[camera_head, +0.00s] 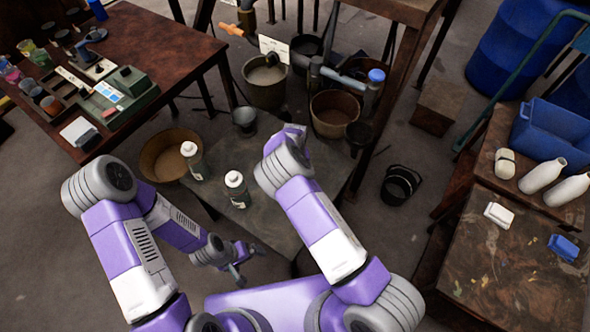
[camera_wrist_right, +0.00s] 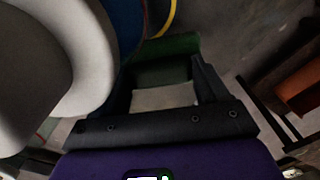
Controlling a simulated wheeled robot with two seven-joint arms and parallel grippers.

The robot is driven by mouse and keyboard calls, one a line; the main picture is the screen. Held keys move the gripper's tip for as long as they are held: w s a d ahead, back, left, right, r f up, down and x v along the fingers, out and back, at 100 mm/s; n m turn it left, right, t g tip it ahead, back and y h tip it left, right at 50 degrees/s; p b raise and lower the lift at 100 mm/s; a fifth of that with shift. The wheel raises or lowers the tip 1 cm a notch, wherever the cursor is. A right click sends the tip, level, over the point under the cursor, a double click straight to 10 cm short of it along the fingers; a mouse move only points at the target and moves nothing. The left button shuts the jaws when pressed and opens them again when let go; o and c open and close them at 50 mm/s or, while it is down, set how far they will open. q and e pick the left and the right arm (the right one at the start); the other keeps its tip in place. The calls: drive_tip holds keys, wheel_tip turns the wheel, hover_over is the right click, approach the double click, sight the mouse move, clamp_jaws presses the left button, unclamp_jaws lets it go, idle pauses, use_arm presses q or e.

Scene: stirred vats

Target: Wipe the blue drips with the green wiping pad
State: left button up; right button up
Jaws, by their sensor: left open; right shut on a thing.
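In the right wrist view, a green pad (camera_wrist_right: 168,48) sits at the fingertips of my right gripper (camera_wrist_right: 163,78), which is shut on it. In the head view my right arm hides that gripper and the pad, above the middle table (camera_head: 321,172). My left gripper (camera_head: 240,266) is open and empty in the head view, low beside the near side of this table and apart from the bottles. I cannot make out any blue drips in either view.
A tan basin (camera_head: 163,163), buckets (camera_head: 265,92) (camera_head: 334,122) and a black pail (camera_head: 400,188) are around. The right table (camera_head: 520,285) holds a blue block (camera_head: 563,247) and a white block (camera_head: 499,215).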

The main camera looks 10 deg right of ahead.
drive_tip(key=shift+f+b, duration=1.6)
drive_tip(key=shift+f, duration=1.2)
drive_tip(key=shift+f, duration=1.05)
drive_tip(key=shift+s+d+r+p, duration=0.2)
drive_tip(key=shift+s+d+p, duration=0.75)
drive_tip(key=shift+s+d, duration=0.25)
drive_tip(key=shift+s+d+f+p, duration=0.2)
drive_tip(key=shift+s+d+p, duration=0.45)
drive_tip(key=shift+s+d, duration=0.9)
drive_tip(key=shift+a, duration=0.1)
